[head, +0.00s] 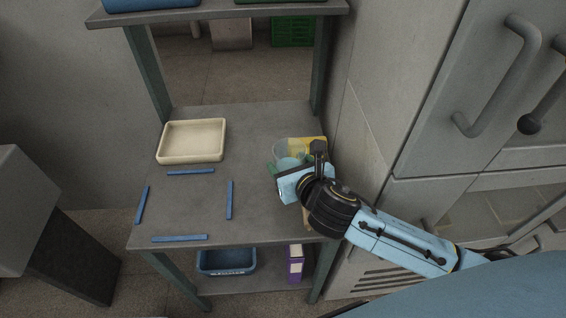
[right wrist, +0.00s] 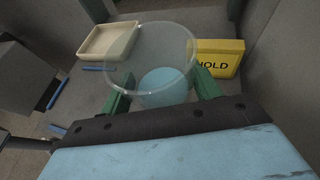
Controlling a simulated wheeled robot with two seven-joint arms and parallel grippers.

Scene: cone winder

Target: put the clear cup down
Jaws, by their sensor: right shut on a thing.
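The clear cup (head: 283,150) is upright over the right part of the grey shelf, with light blue showing low inside it. In the right wrist view the clear cup (right wrist: 150,52) stands between the two green fingers of my right gripper (right wrist: 161,90), which is shut on it. In the head view my right gripper (head: 288,167) partly hides the cup. I cannot tell whether the cup's bottom touches the shelf. My left gripper is not in view.
The grey shelf (head: 200,220) bears a cream tray (head: 192,141) at back left. Blue strips (head: 229,200) outline a bare area at front left. A yellow HOLD block (right wrist: 218,58) stands close right of the cup. Cabinets (head: 380,110) rise at right. A blue bin (head: 226,262) sits below.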

